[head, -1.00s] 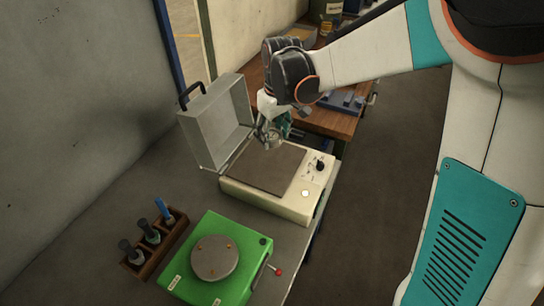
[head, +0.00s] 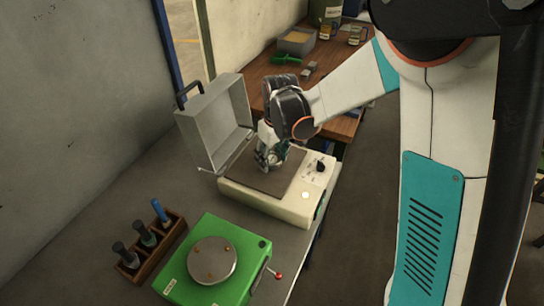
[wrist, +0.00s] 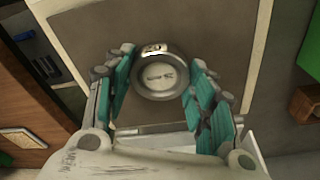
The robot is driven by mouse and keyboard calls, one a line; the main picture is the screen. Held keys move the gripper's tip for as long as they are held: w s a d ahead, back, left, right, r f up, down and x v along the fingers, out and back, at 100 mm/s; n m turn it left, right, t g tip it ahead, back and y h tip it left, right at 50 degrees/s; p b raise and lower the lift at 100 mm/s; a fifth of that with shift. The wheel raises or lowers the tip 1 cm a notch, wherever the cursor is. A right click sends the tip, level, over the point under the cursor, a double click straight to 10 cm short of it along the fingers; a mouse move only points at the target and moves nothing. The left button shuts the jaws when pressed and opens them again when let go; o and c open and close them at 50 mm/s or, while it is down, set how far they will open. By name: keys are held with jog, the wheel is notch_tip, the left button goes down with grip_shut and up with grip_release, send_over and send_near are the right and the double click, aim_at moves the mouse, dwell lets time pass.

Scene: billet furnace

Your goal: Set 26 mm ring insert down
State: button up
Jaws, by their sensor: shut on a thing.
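The ring insert (wrist: 166,76) is a round grey metal piece with a pale centre and a small bright label at its upper edge in the wrist view. My gripper (wrist: 158,84) is shut on it, with a teal-padded finger on each side. In the head view my gripper (head: 271,160) is over the dark flat plate (head: 262,182) of a cream machine (head: 290,208). The ring (head: 277,158) is partly hidden by the fingers there. It is low over the plate; I cannot tell whether it touches.
The machine's grey lid (head: 214,125) stands open behind the plate. A green unit (head: 180,275) with a round disc (head: 212,260) and a red-knobbed lever sits in front. A wooden rack (head: 150,250) holds tools at left. A wooden bench (head: 262,75) with small items stands behind.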

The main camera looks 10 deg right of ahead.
aim_at(275, 161)
jog(key=shift+f, duration=0.1)
jog(key=o, duration=1.1)
jog(key=shift+f, duration=0.1)
jog(key=shift+c, duration=0.2)
jog(key=o, duration=0.4)
notch_tip(275, 161, up, 12)
jog(key=s+p, duration=0.1)
jog(key=p, duration=0.2)
jog(key=s+d+r+m+t, duration=0.2)
jog(key=s+d, duration=0.1)
jog(key=s, duration=0.4)
jog(key=s+d+r+m+t, duration=0.2)
jog(key=s+d+r, duration=0.1)
jog(key=s, duration=0.4)
jog(key=s+d+r+m+t, duration=0.2)
jog(key=s+d, duration=0.3)
jog(key=s, duration=0.2)
jog(key=shift+s+d+r+h, duration=0.25)
jog(key=shift+s+r+h, duration=0.15)
